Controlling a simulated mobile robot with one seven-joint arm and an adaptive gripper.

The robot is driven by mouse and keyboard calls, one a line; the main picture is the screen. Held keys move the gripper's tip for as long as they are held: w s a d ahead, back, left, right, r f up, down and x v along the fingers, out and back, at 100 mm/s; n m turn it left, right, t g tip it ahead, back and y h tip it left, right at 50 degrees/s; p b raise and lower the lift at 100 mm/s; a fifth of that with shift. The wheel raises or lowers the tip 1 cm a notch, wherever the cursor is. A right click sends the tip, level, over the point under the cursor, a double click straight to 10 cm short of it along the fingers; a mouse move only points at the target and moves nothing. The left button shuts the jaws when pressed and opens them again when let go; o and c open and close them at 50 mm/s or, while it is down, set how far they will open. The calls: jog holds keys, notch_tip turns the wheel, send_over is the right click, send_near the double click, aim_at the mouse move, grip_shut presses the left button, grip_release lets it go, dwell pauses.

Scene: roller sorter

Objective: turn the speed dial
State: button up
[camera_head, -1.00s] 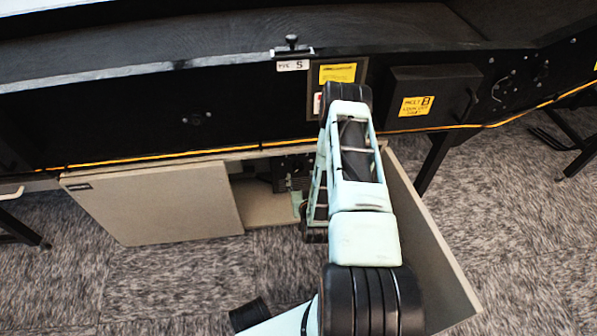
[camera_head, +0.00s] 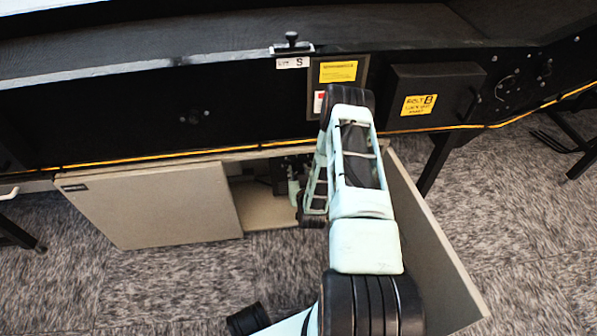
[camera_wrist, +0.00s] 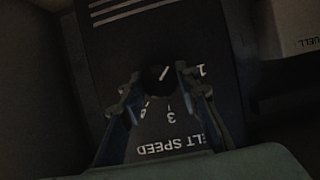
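The speed dial (camera_wrist: 158,78) is a round black knob with a white pointer line, in the wrist view. It sits on a dark panel (camera_wrist: 118,42) with upside-down lettering reading "BELT SPEED" and white scale numbers around it. My gripper (camera_wrist: 157,76) has its two fingers apart, one on each side of the knob. A small dark gap seems to show beside the knob, and I cannot tell whether either fingertip touches it. In the head view my arm reaches down into the open cabinet (camera_head: 150,205). The dial is not visible there.
The cabinet's right door (camera_head: 440,250) stands open beside my arm. The dark conveyor frame (camera_head: 130,125) runs above, with a yellow-labelled box (camera_head: 440,90) on it. A pale labelled part (camera_wrist: 292,25) is at the wrist view's upper right. Carpet lies in front.

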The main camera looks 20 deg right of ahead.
jog(key=c, duration=0.4)
jog(key=shift+a, duration=0.1)
jog(key=shift+a+f+n+h, duration=0.1)
jog(key=shift+n+h, duration=0.4)
jog(key=shift+n, duration=0.5)
jog(key=shift+n+h, duration=0.8)
jog(key=shift+n, duration=0.3)
jog(key=shift+n+h, duration=0.7)
jog(key=shift+n, duration=0.2)
jog(key=shift+s+g, duration=0.1)
jog(key=shift+g, duration=0.2)
jog(key=o, duration=1.1)
jog(key=shift+o, duration=0.2)
